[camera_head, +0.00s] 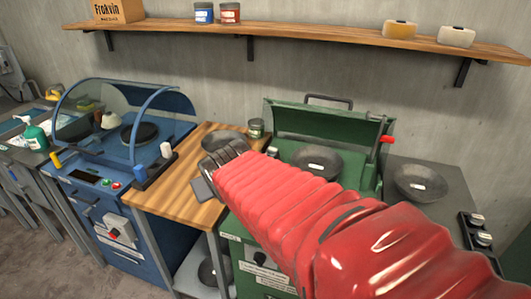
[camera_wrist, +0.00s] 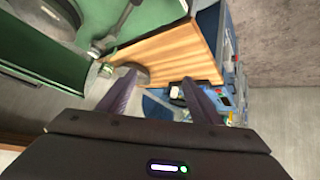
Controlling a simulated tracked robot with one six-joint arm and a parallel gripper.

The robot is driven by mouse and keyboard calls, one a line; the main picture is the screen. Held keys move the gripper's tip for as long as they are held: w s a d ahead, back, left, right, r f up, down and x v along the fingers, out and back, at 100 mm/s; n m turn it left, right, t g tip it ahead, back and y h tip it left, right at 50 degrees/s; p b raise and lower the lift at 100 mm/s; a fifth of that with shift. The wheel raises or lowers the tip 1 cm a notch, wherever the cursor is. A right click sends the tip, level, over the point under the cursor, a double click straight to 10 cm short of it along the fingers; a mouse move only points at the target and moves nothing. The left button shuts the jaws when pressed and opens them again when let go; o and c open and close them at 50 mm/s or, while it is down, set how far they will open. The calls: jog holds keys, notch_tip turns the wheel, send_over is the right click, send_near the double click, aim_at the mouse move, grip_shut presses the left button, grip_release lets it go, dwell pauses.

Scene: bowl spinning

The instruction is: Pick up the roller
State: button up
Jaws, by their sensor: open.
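No part is clearly recognisable as the roller. A grey rod with a red end (camera_head: 383,139) stands at the right of the green machine (camera_head: 330,125). In the wrist view a grey rod-like tool (camera_wrist: 118,28) lies against the green machine. My gripper (camera_wrist: 159,78) is open, with nothing visible between its fingers. In the head view my gripper (camera_head: 212,172) hangs over the wooden table (camera_head: 172,196), and my red-sleeved arm hides part of the green machine and table.
A shallow grey bowl (camera_head: 222,142) and a small tin (camera_head: 256,128) sit at the table's back. The blue machine (camera_head: 125,150) with a clear hood stands left. Grey bowls (camera_head: 420,183) sit on and right of the green machine. A wall shelf (camera_head: 300,32) runs above.

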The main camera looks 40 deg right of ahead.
jog(key=w+d+f+t+h, duration=0.1)
jog(key=w+d+f, duration=0.15)
jog(key=d, duration=0.75)
jog(key=w+d+f+t+h, duration=0.15)
jog(key=w+d, duration=0.25)
jog(key=d, duration=0.5)
jog(key=m+t+y, duration=0.1)
jog(key=t+y, duration=0.1)
jog(key=t, duration=0.1)
send_near(276, 152)
jog(key=v, duration=0.3)
jog(key=shift+s+f, duration=0.15)
jog(key=shift+s, duration=0.05)
jog(key=shift+x, duration=4.3)
jog(key=shift+w, duration=0.1)
